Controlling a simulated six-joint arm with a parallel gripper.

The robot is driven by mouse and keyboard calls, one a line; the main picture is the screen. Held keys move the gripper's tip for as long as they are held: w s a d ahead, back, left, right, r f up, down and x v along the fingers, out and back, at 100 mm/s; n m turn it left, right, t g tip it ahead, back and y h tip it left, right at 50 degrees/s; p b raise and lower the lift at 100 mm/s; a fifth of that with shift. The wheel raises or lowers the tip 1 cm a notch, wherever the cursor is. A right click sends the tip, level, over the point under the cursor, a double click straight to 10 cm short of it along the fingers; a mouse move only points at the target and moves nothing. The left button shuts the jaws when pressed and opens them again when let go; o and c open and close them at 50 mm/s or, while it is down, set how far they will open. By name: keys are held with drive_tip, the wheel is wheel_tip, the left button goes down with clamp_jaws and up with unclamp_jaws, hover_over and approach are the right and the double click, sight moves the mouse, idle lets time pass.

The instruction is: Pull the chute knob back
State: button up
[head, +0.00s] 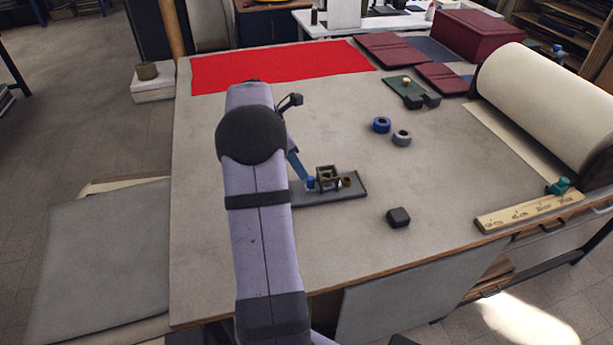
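A small fixture stands on a dark grey base plate (345,192) near the middle of the table. It has an open olive-brass frame (327,173) and a small brown round part (347,180) to its right. A small bright blue part (311,184) sits at the frame's left side. I cannot tell which of these parts is the chute knob. My gripper (302,172) is mostly hidden behind my lavender arm. A slim blue-grey piece, seemingly its finger, slants down to the blue part. I cannot tell whether they touch or whether the gripper is open.
A dark block (398,217) lies right of the fixture. A blue ring (381,125) and a grey ring (401,138) lie behind it. A red cloth (275,66), maroon covers (391,50), a large roll (548,105) and a ruler (530,210) surround a mostly clear tabletop.

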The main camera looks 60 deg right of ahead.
sight(307, 188)
drive_tip(key=shift+p+x, duration=1.1)
drive_tip(key=shift+x, duration=2.6)
drive_tip(key=shift+s+r, duration=0.1)
drive_tip(key=shift+s, duration=0.05)
